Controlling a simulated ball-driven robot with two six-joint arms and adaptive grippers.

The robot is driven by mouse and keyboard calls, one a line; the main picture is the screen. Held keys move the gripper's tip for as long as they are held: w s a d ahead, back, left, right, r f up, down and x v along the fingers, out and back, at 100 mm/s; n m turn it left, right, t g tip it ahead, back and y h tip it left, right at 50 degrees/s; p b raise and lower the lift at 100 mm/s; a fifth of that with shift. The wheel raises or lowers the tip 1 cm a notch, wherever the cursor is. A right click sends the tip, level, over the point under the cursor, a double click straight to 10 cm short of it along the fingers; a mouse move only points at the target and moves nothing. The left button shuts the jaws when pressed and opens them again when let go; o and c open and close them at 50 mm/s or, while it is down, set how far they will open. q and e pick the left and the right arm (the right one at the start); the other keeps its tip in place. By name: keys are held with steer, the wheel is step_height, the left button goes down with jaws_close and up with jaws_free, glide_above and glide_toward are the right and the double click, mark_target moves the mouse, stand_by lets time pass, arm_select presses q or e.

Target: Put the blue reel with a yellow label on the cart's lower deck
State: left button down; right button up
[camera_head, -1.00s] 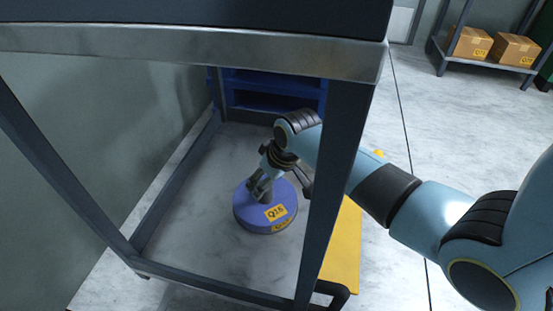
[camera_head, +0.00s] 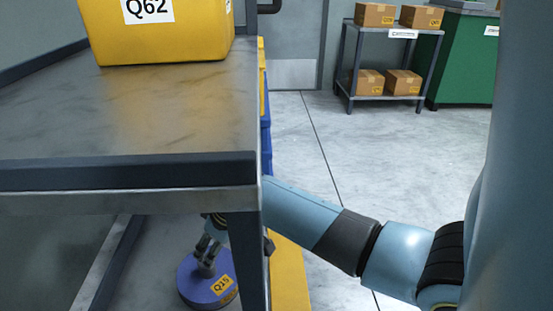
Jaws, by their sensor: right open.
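The blue reel (camera_head: 196,287) with a yellow label reading Q15 lies flat on the grey lower deck (camera_head: 143,277), under the metal top deck (camera_head: 120,115). My right gripper (camera_head: 206,262) reaches in under the top from the right. Its open fingers are at the reel's raised middle. I cannot tell whether they touch it. The top deck's front edge and a corner post (camera_head: 250,262) hide part of my right wrist and forearm. The reel's lower edge is near the bottom of the picture. My left gripper is not in view.
A yellow box (camera_head: 160,38) labelled Q62 stands on the top deck. A yellow surface (camera_head: 289,275) is just right of the post, close to my right arm. A shelf (camera_head: 380,97) with cardboard boxes and a green cabinet (camera_head: 463,60) stand farther back. The floor between is clear.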

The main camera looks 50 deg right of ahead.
steer(key=s+r, duration=0.4)
steer(key=s, duration=0.8)
steer(key=s+r+m+g+h, duration=0.1)
steer(key=s+r, duration=0.2)
steer(key=s, duration=0.9)
steer(key=shift+a+r+g, duration=0.3)
steer(key=shift+r, duration=0.1)
steer(key=shift+s, duration=0.1)
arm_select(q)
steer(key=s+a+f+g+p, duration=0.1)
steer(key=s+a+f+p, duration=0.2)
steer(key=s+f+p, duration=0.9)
arm_select(e)
steer(key=s+d+f+g+p, duration=0.1)
steer(key=s+d+f+p, duration=0.2)
steer(key=s+f, duration=0.55)
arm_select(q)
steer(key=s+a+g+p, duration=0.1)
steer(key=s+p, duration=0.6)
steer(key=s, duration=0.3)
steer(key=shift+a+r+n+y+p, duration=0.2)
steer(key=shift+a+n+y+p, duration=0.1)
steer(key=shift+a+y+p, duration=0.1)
arm_select(e)
steer(key=s+d+f+g, duration=0.1)
steer(key=s+f, duration=0.2)
steer(key=s, duration=1)
steer(key=shift+s+d+m+h, duration=0.3)
steer(key=shift+d+m+h, duration=0.05)
steer(key=shift+m+h, duration=0.05)
